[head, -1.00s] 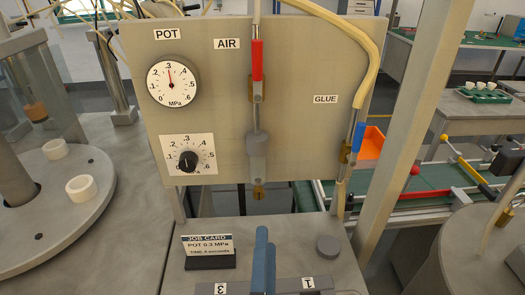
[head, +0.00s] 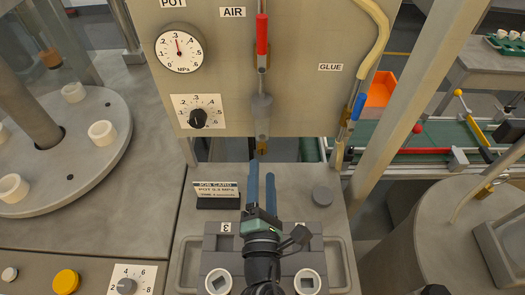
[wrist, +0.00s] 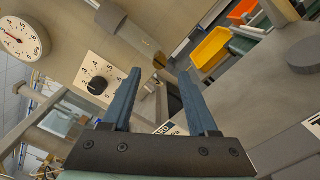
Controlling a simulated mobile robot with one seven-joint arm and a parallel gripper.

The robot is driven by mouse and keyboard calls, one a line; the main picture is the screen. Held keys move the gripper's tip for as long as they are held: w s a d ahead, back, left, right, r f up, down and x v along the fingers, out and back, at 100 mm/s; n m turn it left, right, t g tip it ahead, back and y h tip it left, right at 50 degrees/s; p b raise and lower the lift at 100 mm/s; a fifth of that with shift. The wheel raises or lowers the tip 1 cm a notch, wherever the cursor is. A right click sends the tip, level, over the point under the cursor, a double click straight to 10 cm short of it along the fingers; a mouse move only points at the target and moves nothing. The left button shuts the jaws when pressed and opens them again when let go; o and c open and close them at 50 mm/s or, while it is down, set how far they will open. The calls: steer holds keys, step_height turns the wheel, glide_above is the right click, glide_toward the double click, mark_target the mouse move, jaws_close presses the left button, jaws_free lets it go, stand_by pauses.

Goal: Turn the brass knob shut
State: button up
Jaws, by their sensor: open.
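The small brass knob (head: 262,146) hangs at the lower end of the grey cylinder (head: 261,112) on the AIR line, at the panel's bottom edge. In the wrist view the brass knob (wrist: 159,60) shows beyond my fingertips, between them. My gripper (head: 262,170) has its two blue fingers apart and empty, pointing toward the knob from the near side. The wrist view shows my gripper (wrist: 161,76) with an open gap and nothing in it. I cannot tell the knob's exact setting or its distance from the fingertips.
The panel holds the POT gauge (head: 180,48), a black dial (head: 198,118), a red AIR lever (head: 262,35) and a blue GLUE lever (head: 358,106). A job card (head: 217,190) and a grey round cap (head: 323,195) stand on the bench below.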

mark_target(262, 152)
steer(key=shift+w+p, duration=0.4)
steer(key=shift+w, duration=2.25)
jaws_close()
